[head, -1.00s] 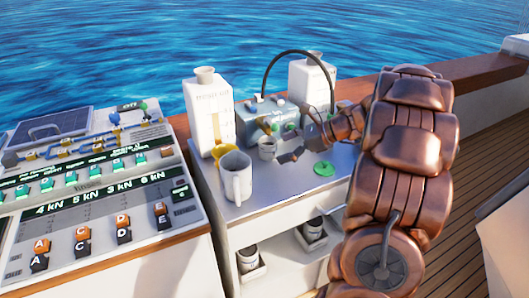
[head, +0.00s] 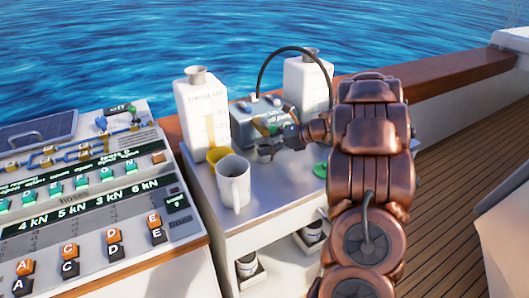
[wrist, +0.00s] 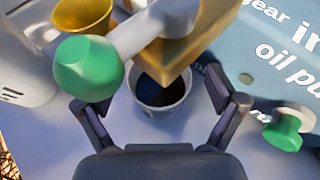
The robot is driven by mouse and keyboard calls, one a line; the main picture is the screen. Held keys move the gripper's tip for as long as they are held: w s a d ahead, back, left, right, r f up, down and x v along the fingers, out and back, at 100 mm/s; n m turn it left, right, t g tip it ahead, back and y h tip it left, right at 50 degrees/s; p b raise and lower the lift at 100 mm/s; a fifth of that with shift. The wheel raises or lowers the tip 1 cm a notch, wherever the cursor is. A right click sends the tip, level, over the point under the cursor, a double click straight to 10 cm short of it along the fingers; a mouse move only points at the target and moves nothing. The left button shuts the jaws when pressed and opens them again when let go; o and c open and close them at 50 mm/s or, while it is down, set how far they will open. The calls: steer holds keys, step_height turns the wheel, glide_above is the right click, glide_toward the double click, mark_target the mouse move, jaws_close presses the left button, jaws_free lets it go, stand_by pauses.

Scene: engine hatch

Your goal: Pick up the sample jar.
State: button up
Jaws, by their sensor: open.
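The sample jar, a small grey cup (wrist: 160,103) with a dark inside, stands upright on the grey bench top under a brass tap block (wrist: 175,45). In the head view the jar (head: 264,153) is partly hidden by my fingers. My gripper (wrist: 150,92) is open, with one dark finger on each side of the jar. Gaps show between the fingers and the jar in the wrist view. The tap's green knob (wrist: 88,68) hangs over the left finger, and the tap hides part of the jar's far rim.
A white mug (head: 234,184) and a yellow funnel (head: 217,155) stand left of the jar. Two white bottles (head: 201,105) (head: 307,85) and a blue-grey box (head: 246,118) stand behind. A green disc (head: 320,170) lies right. A button console (head: 85,205) is at left.

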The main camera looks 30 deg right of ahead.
steer(key=shift+w+a+f, duration=0.15)
steer(key=shift+w+a, duration=0.1)
steer(key=c, duration=1.5)
